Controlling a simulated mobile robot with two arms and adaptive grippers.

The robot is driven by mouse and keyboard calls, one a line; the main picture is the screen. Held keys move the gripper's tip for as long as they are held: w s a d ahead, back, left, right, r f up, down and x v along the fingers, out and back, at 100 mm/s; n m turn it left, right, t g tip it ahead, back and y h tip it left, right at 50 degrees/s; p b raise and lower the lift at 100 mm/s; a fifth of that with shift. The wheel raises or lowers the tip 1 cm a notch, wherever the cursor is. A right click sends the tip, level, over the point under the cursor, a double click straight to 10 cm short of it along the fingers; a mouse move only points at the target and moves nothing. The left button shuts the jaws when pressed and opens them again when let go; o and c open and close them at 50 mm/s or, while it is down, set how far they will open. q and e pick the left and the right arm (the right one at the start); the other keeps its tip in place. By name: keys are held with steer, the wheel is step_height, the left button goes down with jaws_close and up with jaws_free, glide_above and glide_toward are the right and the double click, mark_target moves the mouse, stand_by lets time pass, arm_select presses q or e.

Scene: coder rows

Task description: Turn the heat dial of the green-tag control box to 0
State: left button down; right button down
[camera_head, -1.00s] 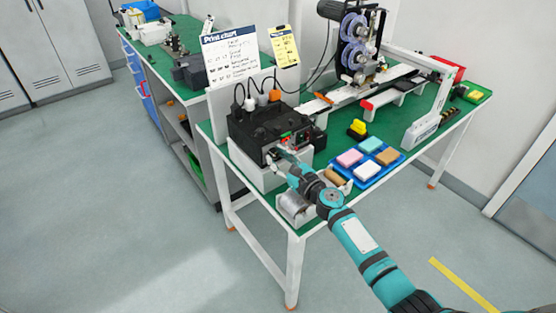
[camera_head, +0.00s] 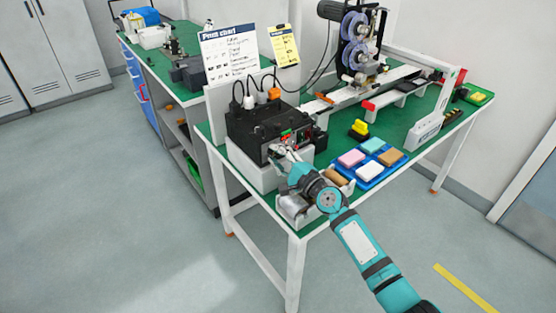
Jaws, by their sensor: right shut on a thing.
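The black control box (camera_head: 264,128) sits on a white stand at the near left corner of the green-topped table. Small green and red marks show on its front right side. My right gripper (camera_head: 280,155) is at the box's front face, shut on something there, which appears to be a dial. The gripper hides the dial, so its setting cannot be read. My left gripper is not in view.
A blue tray (camera_head: 390,170) with coloured pads stands right of the box. A white bin (camera_head: 292,207) lies below my right arm. A print chart (camera_head: 230,52) stands behind the box. A machine with reels (camera_head: 357,45) is at the back.

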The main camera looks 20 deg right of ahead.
steer(key=shift+n+b, duration=0.75)
steer(key=shift+n, duration=1.55)
steer(key=c, duration=1.3)
jaws_free()
steer(key=shift+s, duration=0.1)
steer(key=v, duration=1.2)
